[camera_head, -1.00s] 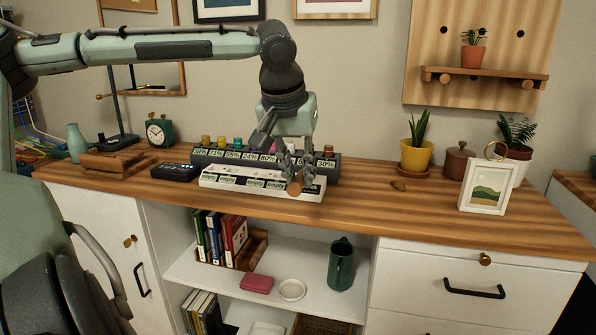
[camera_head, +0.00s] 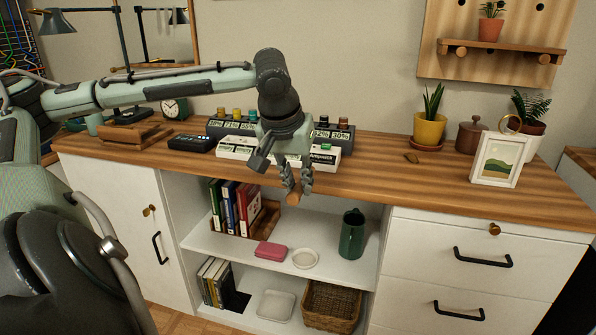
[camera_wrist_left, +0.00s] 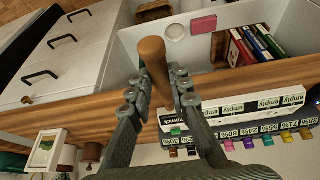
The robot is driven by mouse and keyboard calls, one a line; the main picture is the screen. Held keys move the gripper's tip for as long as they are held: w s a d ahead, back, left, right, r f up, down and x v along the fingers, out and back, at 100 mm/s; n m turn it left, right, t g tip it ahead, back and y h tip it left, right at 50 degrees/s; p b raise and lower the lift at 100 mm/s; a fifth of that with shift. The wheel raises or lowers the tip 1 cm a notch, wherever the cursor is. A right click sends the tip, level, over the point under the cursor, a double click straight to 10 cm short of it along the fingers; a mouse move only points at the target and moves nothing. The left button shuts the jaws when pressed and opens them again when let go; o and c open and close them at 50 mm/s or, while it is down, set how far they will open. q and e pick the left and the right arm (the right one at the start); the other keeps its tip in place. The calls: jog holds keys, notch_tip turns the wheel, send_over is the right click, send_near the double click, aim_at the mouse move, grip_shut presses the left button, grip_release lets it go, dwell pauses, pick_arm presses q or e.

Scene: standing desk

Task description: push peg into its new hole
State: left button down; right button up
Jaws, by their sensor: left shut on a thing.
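The wooden peg (camera_head: 293,198) is held in my left gripper (camera_head: 297,180), in front of the desk's front edge. In the left wrist view the brown peg (camera_wrist_left: 153,58) sits between the fingers (camera_wrist_left: 160,92), its rounded end pointing away from the palm. The pegboard (camera_head: 435,60) is on the wall at the upper right, cut by the top of the picture. It has dark holes (camera_head: 540,6) above a small shelf (camera_head: 500,47), and round peg ends (camera_head: 543,58) show at the shelf. My right gripper is not in view.
A dark rack with coloured cells (camera_head: 342,133) and a white labelled tray (camera_head: 325,155) stand behind my gripper. A yellow plant pot (camera_head: 429,129), a brown jar (camera_head: 471,136) and a picture frame (camera_head: 498,158) stand below the pegboard. The desktop right of the tray (camera_head: 385,165) is mostly clear.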

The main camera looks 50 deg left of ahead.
pick_arm(q)
jog(key=shift+f, duration=0.65)
jog(key=shift+s+f, duration=0.1)
jog(key=shift+d+f, duration=0.15)
jog(key=shift+d, duration=0.05)
